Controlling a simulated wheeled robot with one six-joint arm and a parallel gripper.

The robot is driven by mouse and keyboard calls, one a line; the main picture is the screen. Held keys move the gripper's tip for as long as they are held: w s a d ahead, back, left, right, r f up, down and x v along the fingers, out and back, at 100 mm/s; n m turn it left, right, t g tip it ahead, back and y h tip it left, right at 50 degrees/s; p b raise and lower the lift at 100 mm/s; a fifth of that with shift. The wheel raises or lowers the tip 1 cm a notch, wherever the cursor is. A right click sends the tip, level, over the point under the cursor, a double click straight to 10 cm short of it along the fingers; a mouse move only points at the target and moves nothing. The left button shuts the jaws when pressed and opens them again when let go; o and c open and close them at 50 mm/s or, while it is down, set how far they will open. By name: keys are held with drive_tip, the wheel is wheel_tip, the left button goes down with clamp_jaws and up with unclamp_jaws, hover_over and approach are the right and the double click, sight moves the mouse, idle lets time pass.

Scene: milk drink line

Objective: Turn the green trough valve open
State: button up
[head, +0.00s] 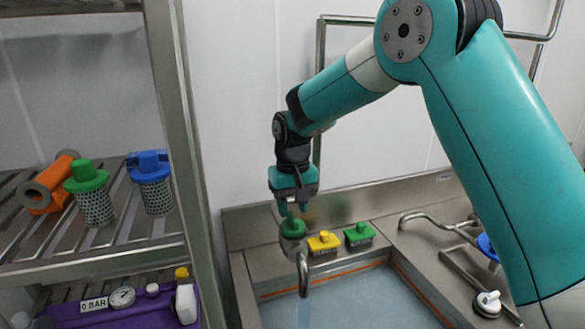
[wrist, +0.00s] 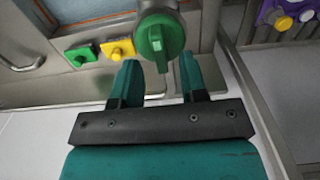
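The green trough valve (head: 293,228) is a round green knob with a raised grip bar, on the steel spout (head: 303,272) at the trough's back edge. In the wrist view the green valve (wrist: 160,38) lies just beyond the fingertips, its bar pointing toward my gripper and lined up between the fingers. My gripper (head: 292,208) is above the valve in the head view. I cannot tell whether a finger touches the knob.
A yellow block (head: 324,242) and a green block (head: 358,235) sit right of the valve on the trough's rim. The trough (head: 345,300) holds bluish water. A steel rack (head: 180,130) with strainers stands left. Another tap (head: 432,222) is at right.

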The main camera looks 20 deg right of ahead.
sight(293, 217)
wheel_tip(293, 217, up, 15)
drive_tip(key=b, duration=0.1)
drive_tip(key=shift+b, duration=0.4)
